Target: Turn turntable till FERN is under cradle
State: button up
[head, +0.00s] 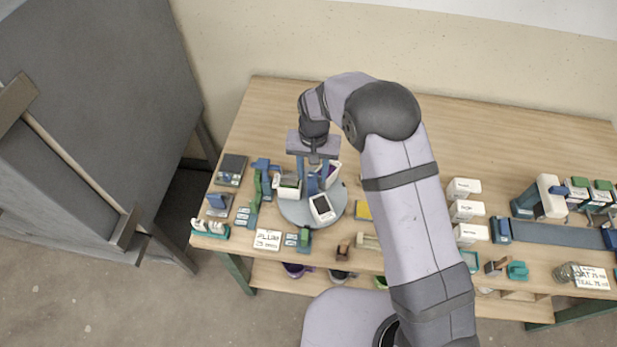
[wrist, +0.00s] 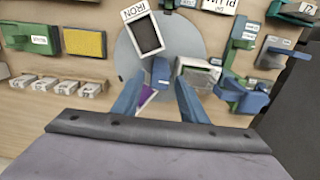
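The grey round turntable (head: 295,213) carries three white buckets and a blue central post (wrist: 161,70). The bucket labelled IRON (wrist: 134,13) has dark contents and sits toward the front in the head view (head: 322,208). A bucket with green contents (head: 289,188) is at the left, beside the green-and-blue stand (wrist: 243,95), which may be the cradle. Its label cannot be read, so I cannot tell if it is FERN. A purple bucket (wrist: 146,95) is partly hidden by my finger. My gripper (head: 313,175) is open above the turntable, its fingers either side of the post.
A PLUM card (head: 268,240) lies at the table's front left. A yellow pad (head: 363,211) lies right of the turntable. Several small white boxes (head: 466,209) stand further right. A dark scale (head: 231,168) stands at the left. Bare wood lies behind the turntable.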

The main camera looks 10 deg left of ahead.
jog(key=shift+r+p, duration=2.1)
jog(key=shift+r, duration=1.15)
jog(key=shift+w+n, duration=0.1)
jog(key=shift+n, duration=0.6)
jog(key=s+d+f+n+g+h, duration=0.15)
jog(key=s+d, duration=0.25)
jog(key=s, duration=0.4)
jog(key=s+d+f+n+g, duration=0.1)
jog(key=s+d+f+n, duration=0.1)
jog(key=s+d, duration=0.35)
jog(key=s+d+r+m+b, duration=0.2)
jog(key=s+d+r+b, duration=0.25)
jog(key=s+d, duration=0.5)
jog(key=w+d+r+m+t, duration=0.1)
jog(key=d+r+m+t+y+b, duration=0.1)
jog(key=d+m, duration=0.1)
jog(key=shift+w+r+t+y+b, duration=0.25)
jog(key=shift+w+r+b, duration=0.05)
jog(key=shift+w+r, duration=0.1)
jog(key=shift+c, duration=0.3)
